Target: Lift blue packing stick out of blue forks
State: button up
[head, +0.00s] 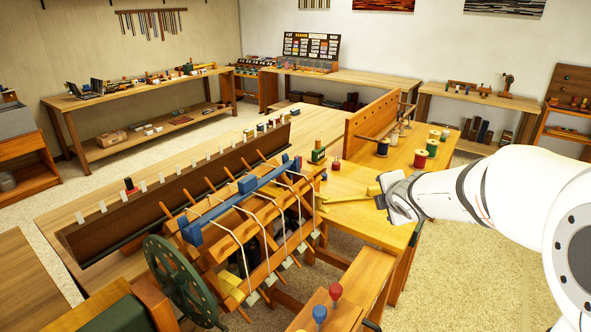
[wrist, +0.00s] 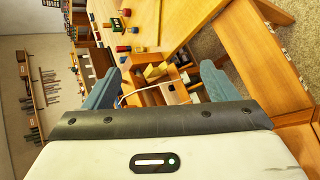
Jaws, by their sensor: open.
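A long blue bar (head: 225,212), which looks like the packing stick, lies slantwise across the top of the wooden floor loom (head: 262,262) in the head view. Blue blocks (head: 248,183) sit along it and seem to be the forks; I cannot clearly tell where bar and forks meet. White cords run over the loom near it. My gripper (head: 384,200) is well to the right of the bar, over the side table, apart from it. In the wrist view my gripper (wrist: 158,84) has its two grey-blue fingers spread with nothing held; the blue bar is not clearly visible there.
A dark green wheel (head: 183,280) stands at the loom's front left. The side table (head: 350,180) holds several thread spools (head: 420,158) and an upright wooden board (head: 373,118). A bench with red and blue knobs (head: 335,291) stands in front. Carpet (head: 470,270) is clear at right.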

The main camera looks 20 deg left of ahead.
jog(key=w+a+r+n+y+p, duration=0.15)
jog(key=w+a+n+y, duration=0.25)
jog(key=a+n, duration=0.6)
jog(key=n+g+y+p, duration=0.5)
jog(key=n+g+y, duration=0.15)
jog(key=n, duration=0.95)
send_near(250, 184)
jog(key=a+f, duration=0.1)
jog(key=w+a+f, duration=0.1)
jog(key=a, duration=0.1)
jog(key=shift+a+y, duration=0.1)
jog(key=shift+y, duration=0.25)
jog(key=p+x, duration=0.3)
jog(key=x, duration=0.2)
jog(key=shift+w+a, duration=0.2)
jog(key=shift+a, duration=0.15)
jog(key=shift+p+x, duration=0.5)
jog(key=shift+x, duration=0.4)
jog(key=shift+f, duration=0.1)
jog(key=shift+c, duration=0.2)
